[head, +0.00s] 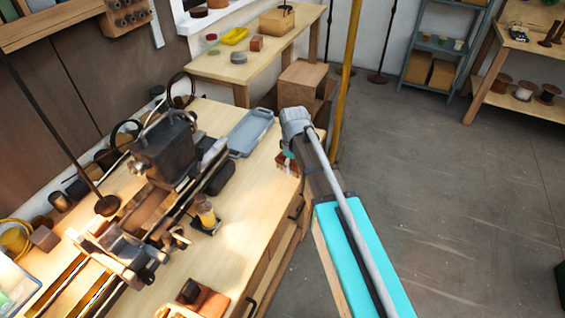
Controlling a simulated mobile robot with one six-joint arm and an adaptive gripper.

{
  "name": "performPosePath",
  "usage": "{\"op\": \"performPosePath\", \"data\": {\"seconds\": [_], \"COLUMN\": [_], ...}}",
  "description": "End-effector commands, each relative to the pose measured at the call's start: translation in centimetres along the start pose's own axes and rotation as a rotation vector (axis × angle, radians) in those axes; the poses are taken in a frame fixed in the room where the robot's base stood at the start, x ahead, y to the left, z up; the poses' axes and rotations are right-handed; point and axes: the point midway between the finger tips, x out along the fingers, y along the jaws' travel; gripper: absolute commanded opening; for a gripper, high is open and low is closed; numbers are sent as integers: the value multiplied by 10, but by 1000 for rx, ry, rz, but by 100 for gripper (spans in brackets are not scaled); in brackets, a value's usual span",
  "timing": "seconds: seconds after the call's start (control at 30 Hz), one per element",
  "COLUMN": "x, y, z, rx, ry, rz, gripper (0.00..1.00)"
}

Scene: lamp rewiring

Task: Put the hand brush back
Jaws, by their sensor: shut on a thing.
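My arm reaches up from the lower right, and its grey wrist is above the right edge of the workbench (255,215). My gripper (287,156) hangs under the wrist, small and partly hidden by my arm. It is shut on a small reddish-brown thing, which I take to be the hand brush (287,168). Its bristles cannot be made out. The held thing is at the bench's right edge, close to the blue-grey tray (250,133). I cannot tell whether it touches the bench top.
A lathe-like machine (160,150) fills the bench's left and middle. A small amber-topped pot (206,214) and an orange-brown wooden item (203,298) stand nearer. A wooden box (303,82) and a yellow post (347,85) are beyond my wrist. The floor at right is clear.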

Motion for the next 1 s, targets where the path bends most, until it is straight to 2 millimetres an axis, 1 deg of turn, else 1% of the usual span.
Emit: {"op": "performPosePath", "data": {"seconds": [0.03,0.1,0.2,0.33,0.77,0.87,1.0], "x": [-10,-16,-24,-28,-27,-25,-17], "y": [-2,-3,-5,-7,-6,-3,7], "z": [0,1,1,1,1,-3,-15], "rx": [-33,-82,-146,-203,-220,-220,-219], "ry": [0,0,0,0,0,0,0], "rz": [0,0,0,0,0,0,0], "gripper": [34,34,34,34,34,34,34]}}
